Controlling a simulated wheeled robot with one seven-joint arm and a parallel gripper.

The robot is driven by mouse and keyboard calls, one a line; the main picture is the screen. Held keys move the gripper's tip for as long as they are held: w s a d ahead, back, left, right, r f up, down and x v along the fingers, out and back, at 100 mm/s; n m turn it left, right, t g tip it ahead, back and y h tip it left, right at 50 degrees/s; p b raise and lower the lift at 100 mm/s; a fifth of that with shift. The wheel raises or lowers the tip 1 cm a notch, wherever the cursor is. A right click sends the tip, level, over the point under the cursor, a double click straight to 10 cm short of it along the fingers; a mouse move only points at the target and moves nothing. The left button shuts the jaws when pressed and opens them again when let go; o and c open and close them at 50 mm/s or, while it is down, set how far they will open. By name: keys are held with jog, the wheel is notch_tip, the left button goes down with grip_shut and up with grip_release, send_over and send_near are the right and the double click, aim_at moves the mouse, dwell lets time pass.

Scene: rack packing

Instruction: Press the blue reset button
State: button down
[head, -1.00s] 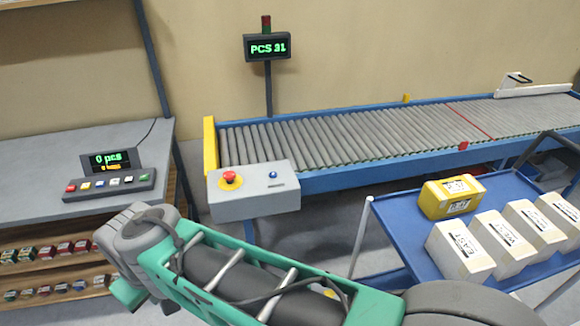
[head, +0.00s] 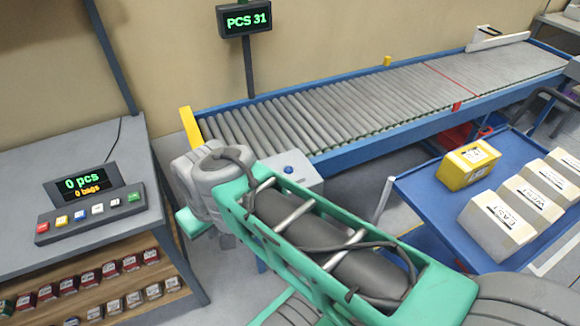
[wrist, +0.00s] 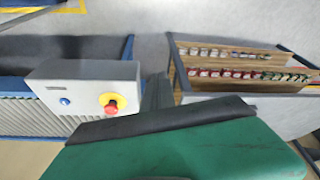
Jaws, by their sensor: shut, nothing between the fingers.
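The blue button (head: 288,169) is on the top of a grey control box (head: 300,180) at the near left end of the roller conveyor. In the wrist view the blue button (wrist: 64,101) sits left of a red mushroom button on a yellow base (wrist: 111,103). My arm hides the left part of the box and the red button in the head view. My gripper (wrist: 157,90) is shut and empty, its dark fingers beside the box's edge in the wrist view and apart from the blue button. In the head view the fingers are mostly hidden behind my wrist.
A bench at left holds a panel of coloured buttons (head: 90,213), one also blue, and a counter display (head: 85,182). Small packs line the shelves below. A blue cart (head: 430,205) with a yellow box (head: 468,162) and white boxes stands at right. A sign post rises behind the conveyor.

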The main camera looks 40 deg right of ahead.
jog(key=w+d+r+m+p, duration=0.1)
jog(key=w+d+m+p, duration=0.2)
jog(key=w+d+m, duration=0.15)
jog(key=m+t+p, duration=0.6)
jog(key=m, duration=1.8)
send_over(291, 171)
jog(key=shift+h, duration=0.4)
notch_tip(291, 171, down, 8)
jog(key=b, duration=0.7)
jog(key=shift+b, duration=0.3)
jog(key=shift+f, duration=0.4)
jog(key=shift+f, duration=0.15)
